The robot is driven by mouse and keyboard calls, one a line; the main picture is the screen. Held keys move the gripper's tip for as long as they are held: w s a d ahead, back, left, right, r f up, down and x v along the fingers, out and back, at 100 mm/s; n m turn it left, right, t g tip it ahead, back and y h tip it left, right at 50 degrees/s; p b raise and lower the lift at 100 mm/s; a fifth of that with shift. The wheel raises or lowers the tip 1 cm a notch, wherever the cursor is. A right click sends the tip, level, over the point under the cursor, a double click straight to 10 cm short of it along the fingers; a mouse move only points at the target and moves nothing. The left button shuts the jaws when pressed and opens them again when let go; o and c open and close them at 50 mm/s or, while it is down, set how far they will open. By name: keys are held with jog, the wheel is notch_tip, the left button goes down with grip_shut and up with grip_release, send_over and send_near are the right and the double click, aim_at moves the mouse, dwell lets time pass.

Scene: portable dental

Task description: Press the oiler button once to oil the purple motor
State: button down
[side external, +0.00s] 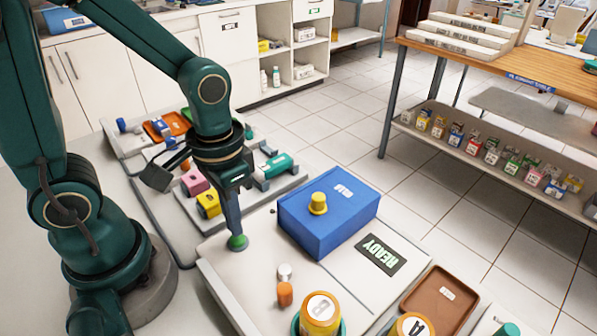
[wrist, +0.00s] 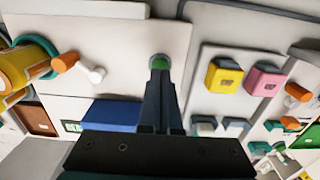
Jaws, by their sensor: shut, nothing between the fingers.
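My gripper (side external: 236,234) is shut and empty, pointing down. Its tip is at a small round green button (side external: 238,243) on the white panel, left of the blue box. In the wrist view the shut fingers (wrist: 160,72) reach the same green button (wrist: 159,62). The tip appears to touch the button; I cannot tell whether it is pressed down. A blue box (side external: 318,232) with a yellow knob (side external: 318,204) on top stands on the panel, beside a dark sign (side external: 380,254) reading READY. I cannot make out a purple motor.
Yellow (side external: 208,204) and pink (side external: 195,182) blocks sit on a grey tray behind the gripper. An orange-yellow jar (side external: 320,314) and a brown tray (side external: 441,300) are at the front.

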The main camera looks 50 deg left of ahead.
jog(key=shift+f, duration=1)
dwell(0.5)
jog(key=shift+r, duration=3.5)
jog(key=shift+r, duration=0.1)
notch_tip(320, 180, up, 5)
jog(key=t, duration=0.6)
send_over(229, 243)
jog(key=shift+r, duration=0.2)
dwell(0.7)
